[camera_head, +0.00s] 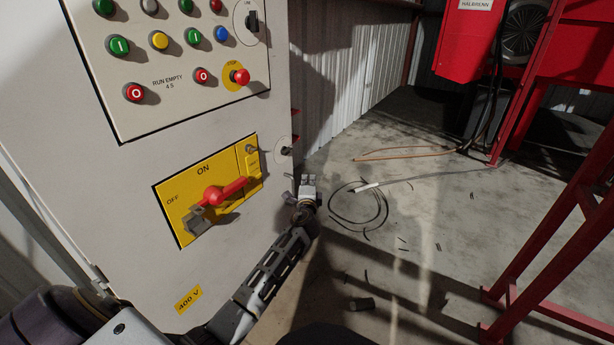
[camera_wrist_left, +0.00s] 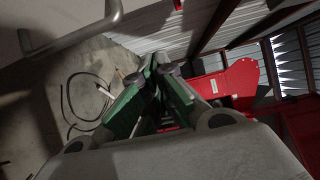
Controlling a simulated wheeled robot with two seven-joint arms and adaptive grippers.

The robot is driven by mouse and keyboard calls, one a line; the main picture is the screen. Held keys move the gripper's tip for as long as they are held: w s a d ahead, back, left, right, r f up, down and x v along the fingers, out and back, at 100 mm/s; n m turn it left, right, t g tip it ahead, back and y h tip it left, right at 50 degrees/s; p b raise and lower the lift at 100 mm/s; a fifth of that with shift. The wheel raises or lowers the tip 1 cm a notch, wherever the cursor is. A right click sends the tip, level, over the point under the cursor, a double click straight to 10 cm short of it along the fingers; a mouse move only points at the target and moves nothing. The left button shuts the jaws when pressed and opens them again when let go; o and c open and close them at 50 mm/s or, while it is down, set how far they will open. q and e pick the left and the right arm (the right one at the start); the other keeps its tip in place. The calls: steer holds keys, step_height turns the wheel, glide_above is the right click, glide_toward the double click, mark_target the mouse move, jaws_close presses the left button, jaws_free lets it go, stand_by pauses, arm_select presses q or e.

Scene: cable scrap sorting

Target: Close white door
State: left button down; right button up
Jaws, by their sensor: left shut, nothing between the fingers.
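The white door (camera_head: 130,215) fills the left of the head view. It looks like the front of a control cabinet, with coloured buttons, a yellow ON/OFF plate (camera_head: 207,190) and a red rotary handle (camera_head: 222,192). I cannot tell how far open it stands. My left gripper (camera_head: 308,183) is just past the door's right edge, low down, with its forearm crossing in front of the door. Its fingers show in the left wrist view (camera_wrist_left: 158,72), shut and empty. Contact with the door cannot be made out. My right gripper is out of view.
A grey bar-shaped handle (camera_wrist_left: 70,35) shows at the left wrist view's upper left. Coiled black cable (camera_head: 357,222) and an orange cable (camera_head: 405,153) lie on the concrete floor. A red machine frame (camera_head: 555,240) stands at the right. Floor between is mostly clear.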

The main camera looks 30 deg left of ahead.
arm_select(q)
steer(key=shift+s+d, duration=0.8)
steer(key=shift+s, duration=0.1)
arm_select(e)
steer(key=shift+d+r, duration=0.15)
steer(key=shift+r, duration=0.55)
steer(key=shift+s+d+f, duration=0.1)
arm_select(q)
steer(key=shift+s, duration=0.1)
